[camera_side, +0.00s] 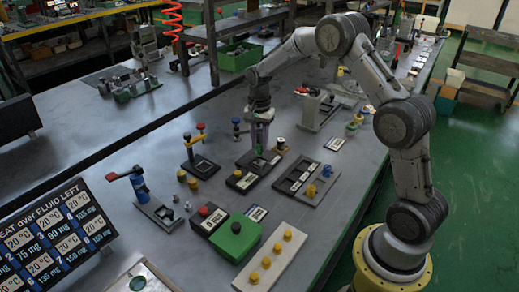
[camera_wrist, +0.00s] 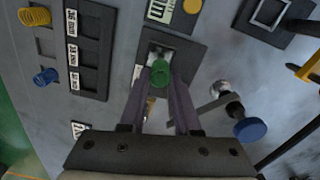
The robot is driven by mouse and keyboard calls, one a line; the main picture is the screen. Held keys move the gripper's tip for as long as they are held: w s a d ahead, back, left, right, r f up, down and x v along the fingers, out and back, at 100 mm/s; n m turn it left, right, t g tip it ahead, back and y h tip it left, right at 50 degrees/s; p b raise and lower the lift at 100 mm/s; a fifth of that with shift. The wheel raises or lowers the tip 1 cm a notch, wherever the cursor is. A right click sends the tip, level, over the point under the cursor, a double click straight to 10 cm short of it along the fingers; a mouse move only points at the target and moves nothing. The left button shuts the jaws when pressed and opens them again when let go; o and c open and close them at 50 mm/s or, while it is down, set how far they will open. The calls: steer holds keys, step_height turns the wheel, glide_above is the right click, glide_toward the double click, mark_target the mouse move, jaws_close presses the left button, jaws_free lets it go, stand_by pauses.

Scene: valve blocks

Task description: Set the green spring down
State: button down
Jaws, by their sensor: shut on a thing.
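The green spring (camera_wrist: 160,72) is between the fingertips of my gripper (camera_wrist: 160,80) in the wrist view, and the gripper is shut on it. In the side view my gripper (camera_side: 260,130) points straight down, with the green spring (camera_side: 258,150) small at its tips. Below the spring is a dark square block (camera_wrist: 188,56) with a shiny metal plate. I cannot tell whether the spring touches this block.
A dark slotted tray with labels (camera_side: 298,180) lies right of my gripper. A blue-knobbed valve (camera_wrist: 250,130) stands close by. A green box (camera_side: 235,237) is nearer the camera.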

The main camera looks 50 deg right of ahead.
mark_target(260, 145)
steer(key=shift+f, duration=1.45)
steer(key=shift+f, duration=0.15)
steer(key=c, duration=0.6)
jaws_free()
